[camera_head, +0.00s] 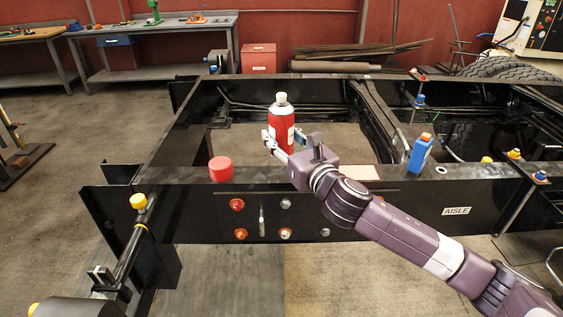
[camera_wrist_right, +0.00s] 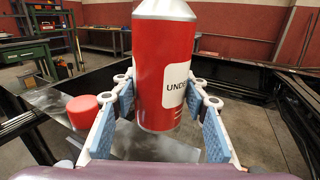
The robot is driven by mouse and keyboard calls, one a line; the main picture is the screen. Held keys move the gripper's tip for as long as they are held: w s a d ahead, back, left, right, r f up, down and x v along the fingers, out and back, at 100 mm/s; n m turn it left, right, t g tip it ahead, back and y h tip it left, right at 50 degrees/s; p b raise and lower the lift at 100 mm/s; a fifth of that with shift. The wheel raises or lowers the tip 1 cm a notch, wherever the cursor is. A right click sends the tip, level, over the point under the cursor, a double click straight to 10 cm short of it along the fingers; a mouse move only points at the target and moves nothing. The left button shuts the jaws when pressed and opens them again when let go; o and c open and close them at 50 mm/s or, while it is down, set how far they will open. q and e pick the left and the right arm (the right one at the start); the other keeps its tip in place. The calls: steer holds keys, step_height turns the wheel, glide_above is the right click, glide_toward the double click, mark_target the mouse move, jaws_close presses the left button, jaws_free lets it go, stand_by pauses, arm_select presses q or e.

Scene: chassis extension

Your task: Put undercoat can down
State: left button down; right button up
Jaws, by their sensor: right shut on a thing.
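The undercoat can (camera_head: 281,119) is red with a white cap and a white label. It is upright at the front rail of the black chassis frame (camera_head: 250,192). My right gripper (camera_head: 286,139) is shut on its lower part. In the right wrist view the can (camera_wrist_right: 152,75) stands between the blue pads of my right gripper (camera_wrist_right: 162,112), its label partly reading "UNDE". Its top is cut off there. I cannot tell whether its base touches a surface. My left gripper is not in view.
A red cap-like cylinder (camera_head: 220,168) sits on the front rail left of the can; it also shows in the right wrist view (camera_wrist_right: 83,111). A blue bottle with an orange top (camera_head: 420,153) stands on the rail to the right. A pale flat piece (camera_head: 358,172) lies between.

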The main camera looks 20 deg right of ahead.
steer(key=shift+f+b, duration=0.5)
steer(key=shift+f, duration=2.7)
steer(key=shift+f, duration=0.2)
steer(key=o, duration=1.4)
steer(key=shift+r, duration=0.2)
steer(key=s+d, duration=0.2)
steer(key=s, duration=1)
steer(key=shift+p, duration=0.35)
